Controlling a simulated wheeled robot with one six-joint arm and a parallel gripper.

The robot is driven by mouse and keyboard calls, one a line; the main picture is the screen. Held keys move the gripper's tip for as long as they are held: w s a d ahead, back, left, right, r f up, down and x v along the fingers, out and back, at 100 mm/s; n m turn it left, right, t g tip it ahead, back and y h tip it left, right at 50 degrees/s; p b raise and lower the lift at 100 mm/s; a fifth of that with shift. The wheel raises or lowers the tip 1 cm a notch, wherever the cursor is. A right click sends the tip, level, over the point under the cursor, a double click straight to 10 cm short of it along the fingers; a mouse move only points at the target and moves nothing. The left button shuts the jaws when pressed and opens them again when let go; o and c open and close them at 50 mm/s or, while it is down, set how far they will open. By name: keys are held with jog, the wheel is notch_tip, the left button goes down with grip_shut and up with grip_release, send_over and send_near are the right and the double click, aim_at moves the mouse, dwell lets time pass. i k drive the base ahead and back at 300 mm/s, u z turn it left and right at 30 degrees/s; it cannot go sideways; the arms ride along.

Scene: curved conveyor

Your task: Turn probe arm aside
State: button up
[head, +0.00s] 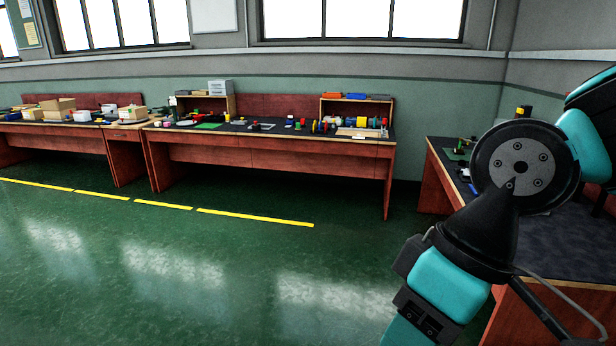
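I cannot make out a probe arm in the head view. My own teal and black arm fills the right side and hides much of the right-hand bench (433,170). Small green and dark items (461,149) stand on that bench's far left corner, too small to identify. A small yellow-topped dark item (523,111) shows just above my arm's round joint. My gripper is out of the picture, so its fingers cannot be seen.
A long wooden bench (270,147) with shelves and several coloured small parts stands along the back wall. Another bench (65,125) with cardboard boxes is at the far left. The green floor (180,260) with yellow line marks is clear.

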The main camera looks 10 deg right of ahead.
aim_at(474, 137)
jog(key=z, duration=0.1)
jog(key=i, duration=2.15)
jog(key=z, duration=0.5)
jog(key=i, duration=2)
jog(key=z, duration=0.5)
jog(key=i, duration=1.65)
jog(key=z, duration=0.2)
